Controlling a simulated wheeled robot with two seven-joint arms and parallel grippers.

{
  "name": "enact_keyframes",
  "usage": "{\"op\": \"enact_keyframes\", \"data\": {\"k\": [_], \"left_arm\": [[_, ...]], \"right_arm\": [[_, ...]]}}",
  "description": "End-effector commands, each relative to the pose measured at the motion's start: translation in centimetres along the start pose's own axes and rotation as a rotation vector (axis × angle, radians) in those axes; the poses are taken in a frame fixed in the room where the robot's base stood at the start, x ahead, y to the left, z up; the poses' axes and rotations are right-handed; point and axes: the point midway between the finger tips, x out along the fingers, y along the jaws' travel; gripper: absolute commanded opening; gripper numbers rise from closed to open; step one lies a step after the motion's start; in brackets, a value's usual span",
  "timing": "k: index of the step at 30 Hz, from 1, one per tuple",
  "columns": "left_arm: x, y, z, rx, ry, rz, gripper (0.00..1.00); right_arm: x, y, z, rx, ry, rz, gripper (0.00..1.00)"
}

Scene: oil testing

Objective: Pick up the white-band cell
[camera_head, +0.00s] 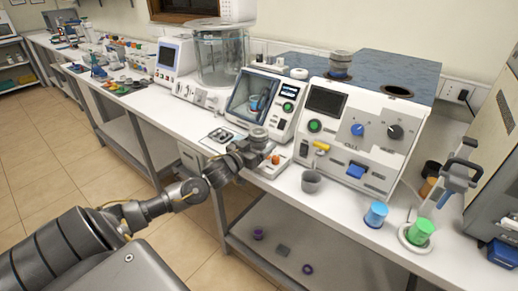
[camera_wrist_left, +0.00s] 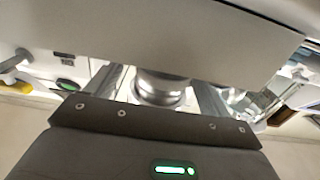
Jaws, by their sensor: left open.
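My left gripper (camera_head: 266,150) is at the front of the bench, close to the front of the white tester with the dark window (camera_head: 246,95). In the left wrist view, its two fingers (camera_wrist_left: 160,97) are apart, with a silver, rounded metal object (camera_wrist_left: 160,86) showing between them. I cannot tell whether the fingers touch it, and no white band is clear on it. My right gripper is not in view.
A grey cup (camera_head: 311,181), a blue container (camera_head: 376,214) and a green container (camera_head: 420,231) stand along the front right of the bench. A flat tray (camera_head: 222,136) lies left of the gripper. The lower shelf (camera_head: 300,245) holds a few small items.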

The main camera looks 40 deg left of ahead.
Motion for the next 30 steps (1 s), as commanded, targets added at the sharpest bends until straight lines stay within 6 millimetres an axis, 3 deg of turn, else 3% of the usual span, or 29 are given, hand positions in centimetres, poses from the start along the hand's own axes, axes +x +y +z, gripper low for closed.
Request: {"op": "enact_keyframes", "data": {"k": [8, 21, 30], "left_arm": [[0.42, -0.01, 0.05, 0.0, 0.0, 0.0, 0.82], [0.4, -0.01, 0.03, 0.0, 0.0, 0.0, 0.27], [0.42, -0.04, -0.3, 0.0, 0.004, 0.0, 0.27]], "right_arm": [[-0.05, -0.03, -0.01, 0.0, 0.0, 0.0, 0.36], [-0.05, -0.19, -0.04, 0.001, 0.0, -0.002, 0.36], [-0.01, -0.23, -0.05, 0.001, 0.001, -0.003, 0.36]]}}
